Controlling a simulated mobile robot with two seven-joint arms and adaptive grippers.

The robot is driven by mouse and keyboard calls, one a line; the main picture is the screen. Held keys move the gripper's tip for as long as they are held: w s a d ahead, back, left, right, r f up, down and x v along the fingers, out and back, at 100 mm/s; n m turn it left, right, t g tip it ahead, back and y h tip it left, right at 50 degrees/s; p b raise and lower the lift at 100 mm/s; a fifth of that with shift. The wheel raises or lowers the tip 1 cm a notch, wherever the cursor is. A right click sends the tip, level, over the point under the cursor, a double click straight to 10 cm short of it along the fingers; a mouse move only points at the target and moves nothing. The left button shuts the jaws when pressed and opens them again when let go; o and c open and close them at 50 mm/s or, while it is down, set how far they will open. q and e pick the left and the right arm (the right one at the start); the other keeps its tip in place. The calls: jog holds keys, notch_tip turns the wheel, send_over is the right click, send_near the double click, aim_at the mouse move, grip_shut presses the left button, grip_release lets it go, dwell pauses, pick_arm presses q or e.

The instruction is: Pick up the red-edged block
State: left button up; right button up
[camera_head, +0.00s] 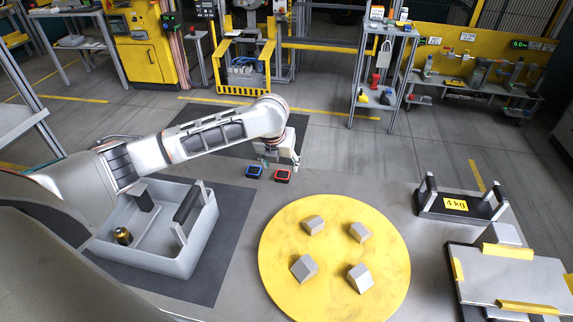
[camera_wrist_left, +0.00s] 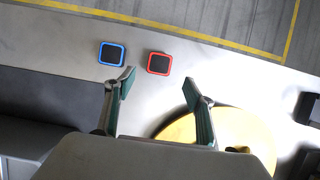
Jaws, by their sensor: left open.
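The red-edged block (camera_head: 283,176) is a small dark block with a red rim, lying on the grey table near its far edge. It also shows in the left wrist view (camera_wrist_left: 159,63), ahead of the fingertips and between their lines. A matching blue-edged block (camera_head: 254,171) lies just to its left, and in the wrist view (camera_wrist_left: 111,54) too. My left gripper (camera_head: 279,162) hangs close above and behind the blocks in the head view. Its two fingers (camera_wrist_left: 157,88) are spread wide with nothing between them. My right gripper is not in view.
A round yellow disc (camera_head: 334,208) with several grey blocks fills the table's middle. A grey bin (camera_head: 150,253) with a brass-coloured part stands at left. A handled tray marked 4 kg (camera_head: 430,208) and a taped grey plate (camera_head: 515,280) are at right.

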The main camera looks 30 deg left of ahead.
aim_at(282, 175)
pick_arm(q)
jog(key=shift+w+f, duration=0.2)
jog(key=shift+w, duration=0.05)
jog(key=shift+x, duration=1.1)
jog(key=x, duration=0.5)
jog(key=shift+a, duration=0.1)
jog(key=shift+c, duration=0.3)
jog(key=c, duration=1.1)
